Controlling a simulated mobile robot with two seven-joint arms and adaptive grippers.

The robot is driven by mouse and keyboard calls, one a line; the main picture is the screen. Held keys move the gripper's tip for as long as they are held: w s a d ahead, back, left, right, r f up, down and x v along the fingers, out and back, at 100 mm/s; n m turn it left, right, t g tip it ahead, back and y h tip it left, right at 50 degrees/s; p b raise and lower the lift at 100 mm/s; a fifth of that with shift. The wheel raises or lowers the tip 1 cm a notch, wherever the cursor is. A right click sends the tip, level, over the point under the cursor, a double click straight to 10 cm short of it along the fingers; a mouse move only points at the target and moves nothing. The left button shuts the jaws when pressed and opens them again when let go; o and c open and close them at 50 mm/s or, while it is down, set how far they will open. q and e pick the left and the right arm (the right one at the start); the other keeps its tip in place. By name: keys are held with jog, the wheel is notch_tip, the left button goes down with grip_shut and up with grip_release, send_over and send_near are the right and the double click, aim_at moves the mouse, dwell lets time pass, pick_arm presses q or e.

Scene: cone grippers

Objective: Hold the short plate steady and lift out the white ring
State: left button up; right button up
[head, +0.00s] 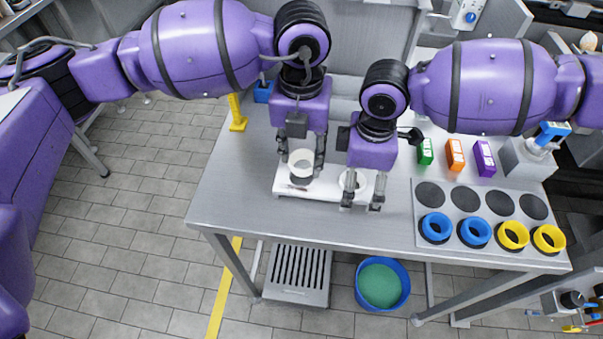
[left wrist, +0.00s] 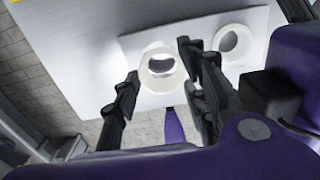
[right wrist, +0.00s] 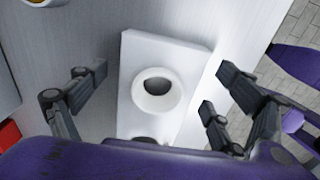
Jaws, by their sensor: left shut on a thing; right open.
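My left gripper (head: 301,158) is shut on a white ring (head: 301,170) over the left part of the short white plate (head: 328,192). In the left wrist view the ring (left wrist: 161,82) sits between the two fingers and looks raised above the plate (left wrist: 200,27). A second white ring (right wrist: 157,101) is at the plate's other end. A dark round spot (right wrist: 145,139) on the plate is partly cut off by my arm. My right gripper (head: 362,192) is open, its fingers spread either side of the plate's right end. I cannot tell whether they touch it.
To the right, a grey board (head: 480,243) has dark discs, two blue rings (head: 435,228) and two yellow rings (head: 512,236). Green, orange (head: 455,155) and purple boxes stand behind it. A yellow post (head: 237,114) is at the left edge. The front left tabletop is bare.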

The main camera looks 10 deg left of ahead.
notch_tip(320, 180, up, 11)
dwell(0.3)
